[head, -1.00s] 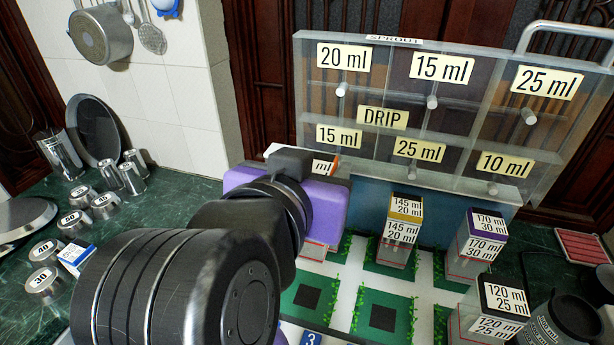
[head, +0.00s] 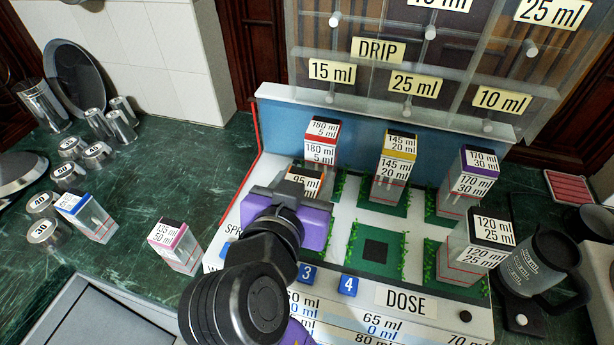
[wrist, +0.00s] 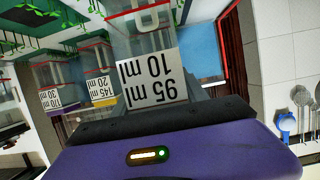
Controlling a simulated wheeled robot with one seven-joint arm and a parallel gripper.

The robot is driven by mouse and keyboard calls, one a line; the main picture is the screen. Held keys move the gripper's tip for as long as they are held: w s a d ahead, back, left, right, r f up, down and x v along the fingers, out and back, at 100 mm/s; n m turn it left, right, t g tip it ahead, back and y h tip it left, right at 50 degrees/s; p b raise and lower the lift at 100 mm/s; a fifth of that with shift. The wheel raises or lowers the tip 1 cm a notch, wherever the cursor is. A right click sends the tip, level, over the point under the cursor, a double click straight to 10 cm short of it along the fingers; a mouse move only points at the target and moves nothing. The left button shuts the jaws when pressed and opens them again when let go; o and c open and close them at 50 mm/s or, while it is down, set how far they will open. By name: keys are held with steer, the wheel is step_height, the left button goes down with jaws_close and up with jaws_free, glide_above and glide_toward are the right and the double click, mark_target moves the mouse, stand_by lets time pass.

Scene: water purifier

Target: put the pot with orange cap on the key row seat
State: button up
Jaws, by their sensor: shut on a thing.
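My gripper (head: 300,208) is shut on a clear pot labelled 95 ml / 10 ml (head: 304,181), with a thin orange edge by its label in the head view. In the wrist view the pot (wrist: 152,80) appears upside down at my gripper (wrist: 150,118). The pot is over or at the left front part of the board; my gripper hides its base, so I cannot tell whether it touches. An empty green seat with a dark square (head: 375,250) lies in the front row, behind the blue keys 3 (head: 307,273) and 4 (head: 348,285).
Red-capped (head: 321,145), yellow-capped (head: 394,170) and purple-capped (head: 466,185) pots stand in the back row. A black-capped pot (head: 472,250) stands front right, beside a dark mug (head: 540,265). Pink (head: 175,245) and blue (head: 87,217) capped pots stand on the counter, left.

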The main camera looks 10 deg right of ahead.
steer(key=shift+f, duration=0.1)
steer(key=o, duration=1.4)
steer(key=shift+o, duration=0.2)
steer(key=shift+r, duration=0.25)
steer(key=b+v, duration=0.1)
steer(key=v, duration=1.1)
steer(key=shift+f, duration=0.1)
